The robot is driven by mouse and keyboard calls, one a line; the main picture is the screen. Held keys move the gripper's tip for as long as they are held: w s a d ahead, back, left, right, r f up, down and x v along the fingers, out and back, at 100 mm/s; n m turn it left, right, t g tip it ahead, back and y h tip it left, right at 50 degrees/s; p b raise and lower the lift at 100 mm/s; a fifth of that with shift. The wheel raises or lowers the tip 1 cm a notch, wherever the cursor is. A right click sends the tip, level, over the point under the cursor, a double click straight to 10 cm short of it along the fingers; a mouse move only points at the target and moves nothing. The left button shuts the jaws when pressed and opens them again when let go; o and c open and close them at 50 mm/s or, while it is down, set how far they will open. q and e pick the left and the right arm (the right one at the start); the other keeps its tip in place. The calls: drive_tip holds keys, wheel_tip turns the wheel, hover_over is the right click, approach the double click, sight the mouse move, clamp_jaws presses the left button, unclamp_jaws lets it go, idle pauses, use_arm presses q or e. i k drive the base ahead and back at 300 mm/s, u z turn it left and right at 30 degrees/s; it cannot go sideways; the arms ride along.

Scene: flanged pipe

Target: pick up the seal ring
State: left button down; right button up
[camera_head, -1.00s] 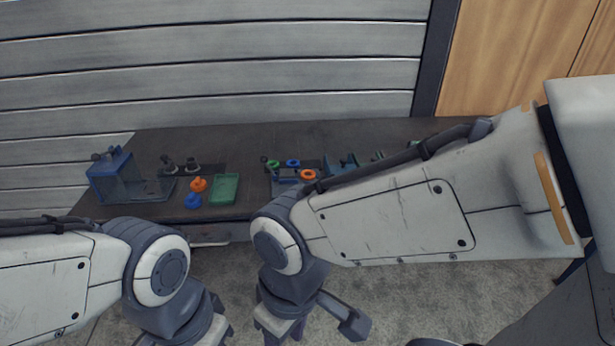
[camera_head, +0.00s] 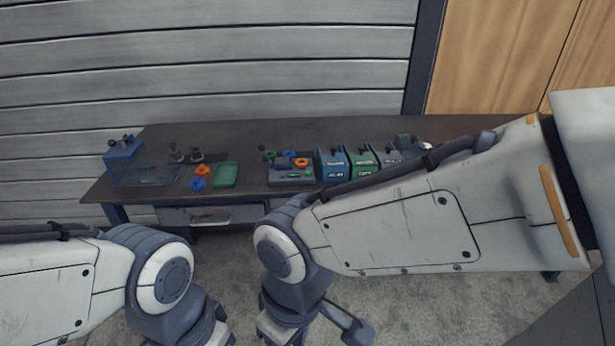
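Small coloured rings sit on a grey fixture on the table: an orange ring (camera_head: 301,162), a blue ring (camera_head: 288,153) and a green ring (camera_head: 270,154). I cannot tell for sure which one is the seal ring. My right arm comes in from the right and bends down in front of the table; its lower end (camera_head: 310,325) shows at the bottom edge, apart from the rings, and its fingers cannot be made out. My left arm bends down at the lower left, and its gripper is cut off by the bottom edge.
The dark table (camera_head: 240,140) stands against a slatted wall. On it are a clear-sided blue box (camera_head: 125,160), a green tray (camera_head: 226,175), orange (camera_head: 203,171) and blue (camera_head: 198,184) flanged parts, a blue bin (camera_head: 333,164) and a green bin (camera_head: 362,162). My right arm hides the table's front right.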

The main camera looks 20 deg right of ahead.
sight(301, 160)
drive_tip(key=k, duration=0.8)
drive_tip(key=z, duration=0.85)
drive_tip(key=i, duration=0.95)
drive_tip(key=z, duration=0.45)
drive_tip(key=i, duration=0.8)
drive_tip(key=u, duration=0.6)
drive_tip(key=i, duration=0.7)
drive_tip(key=u, duration=1.05)
drive_tip(key=i, duration=0.35)
drive_tip(key=u, duration=0.4)
